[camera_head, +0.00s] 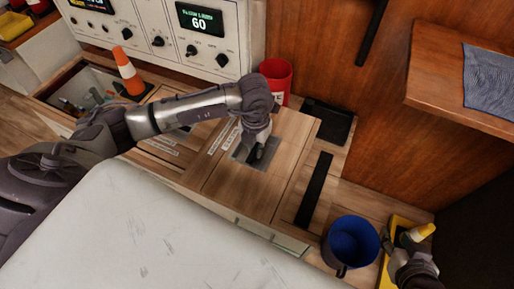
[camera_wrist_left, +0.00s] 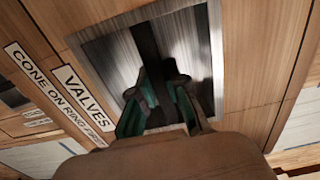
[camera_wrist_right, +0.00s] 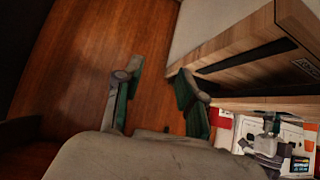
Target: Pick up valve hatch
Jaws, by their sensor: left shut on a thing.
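The valve hatch (camera_head: 292,138) is a wooden panel in the counter with a brushed metal plate set into it. Its label reads VALVES (camera_wrist_left: 83,90) in the left wrist view. A dark bar handle (camera_wrist_left: 145,42) crosses the metal plate. My left gripper (camera_head: 258,154) is over the plate; in the left wrist view its fingers (camera_wrist_left: 160,88) are shut on the handle. I cannot tell whether the panel is raised from its frame. My right gripper (camera_wrist_right: 158,74) is open and empty, over the floor in its wrist view; it shows at the lower right in the head view.
A red cup (camera_head: 276,82) and a black tray (camera_head: 328,120) are behind the hatch. A blue mug (camera_head: 350,243) stands at lower right. A control panel (camera_head: 160,20) rises at the back.

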